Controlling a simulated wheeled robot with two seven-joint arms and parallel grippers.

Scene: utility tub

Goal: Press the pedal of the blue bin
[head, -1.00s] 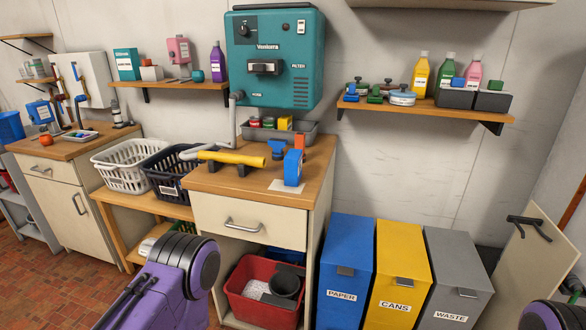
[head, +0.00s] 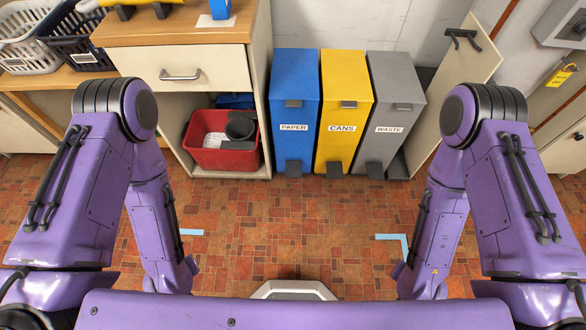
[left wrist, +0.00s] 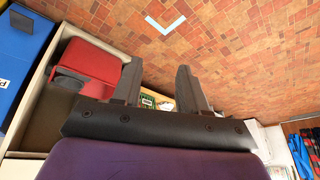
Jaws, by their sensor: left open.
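The blue bin (head: 293,95), labelled PAPER, stands upright at the left end of a row of three bins in the head view. Its dark pedal (head: 293,169) sticks out at the foot of its front, just above the floor. Part of the blue bin (left wrist: 22,45) also shows at the left edge of the left wrist view. My left gripper (left wrist: 157,80) is open and empty in the left wrist view, apart from the bin. In the head view both arms hang at the sides and neither gripper's fingers can be seen.
The yellow CANS bin (head: 343,110) and grey WASTE bin (head: 388,115) stand to the right, each with a pedal. A red tub (head: 208,155) sits in the open cabinet to the left. An open door panel (head: 450,95) is at the right. The tiled floor (head: 290,230) in front is clear.

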